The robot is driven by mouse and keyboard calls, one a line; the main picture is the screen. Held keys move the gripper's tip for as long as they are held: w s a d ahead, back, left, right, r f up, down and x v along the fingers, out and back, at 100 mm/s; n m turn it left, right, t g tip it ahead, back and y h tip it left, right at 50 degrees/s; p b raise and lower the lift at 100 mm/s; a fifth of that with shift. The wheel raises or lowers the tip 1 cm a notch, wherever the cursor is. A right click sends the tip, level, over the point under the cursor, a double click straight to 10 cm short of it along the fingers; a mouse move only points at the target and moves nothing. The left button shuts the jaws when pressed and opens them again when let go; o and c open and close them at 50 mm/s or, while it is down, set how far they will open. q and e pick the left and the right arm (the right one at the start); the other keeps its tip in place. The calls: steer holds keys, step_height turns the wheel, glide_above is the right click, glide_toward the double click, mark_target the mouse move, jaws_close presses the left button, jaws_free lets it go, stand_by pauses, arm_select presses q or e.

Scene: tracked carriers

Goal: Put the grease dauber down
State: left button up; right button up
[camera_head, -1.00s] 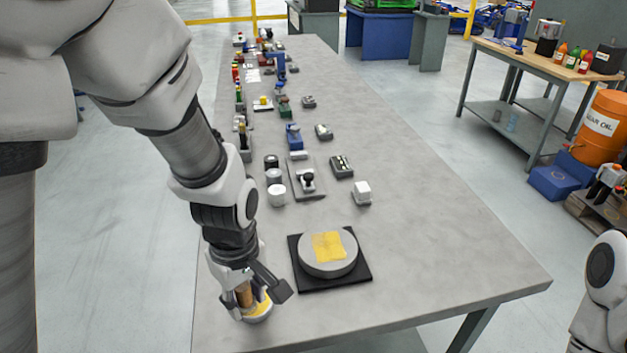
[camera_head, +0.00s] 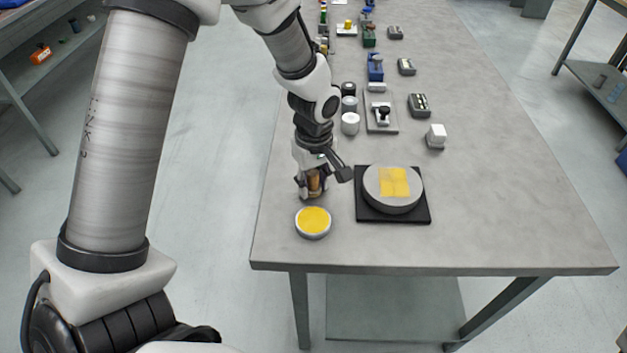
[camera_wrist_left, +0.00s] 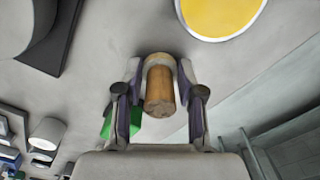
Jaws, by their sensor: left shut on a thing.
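My left gripper (camera_head: 313,190) is shut on the grease dauber (camera_head: 316,181), a short brown wooden cylinder. The left wrist view shows the dauber (camera_wrist_left: 160,88) upright between the two fingers of my left gripper (camera_wrist_left: 160,75), with a paler end. I cannot tell whether its lower end touches the table. The round dish of yellow grease (camera_head: 313,222) stands just in front of the gripper, near the table's left front corner. The dish also shows at the top of the left wrist view (camera_wrist_left: 222,14). My right gripper is out of view.
A grey disc (camera_head: 392,205) with a yellow patch lies on a black square plate (camera_head: 425,217) to the right of the gripper. Several small cylinders (camera_head: 350,123) and carriers stand further back.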

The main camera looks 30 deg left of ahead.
mark_target(314, 172)
arm_select(q)
steer(key=o, duration=1.1)
steer(key=shift+f, duration=0.15)
steer(key=shift+r, duration=0.3)
step_height(314, 172, up, 12)
steer(key=shift+f+p, duration=0.1)
steer(key=shift+p, duration=0.3)
steer(key=shift+w, duration=0.1)
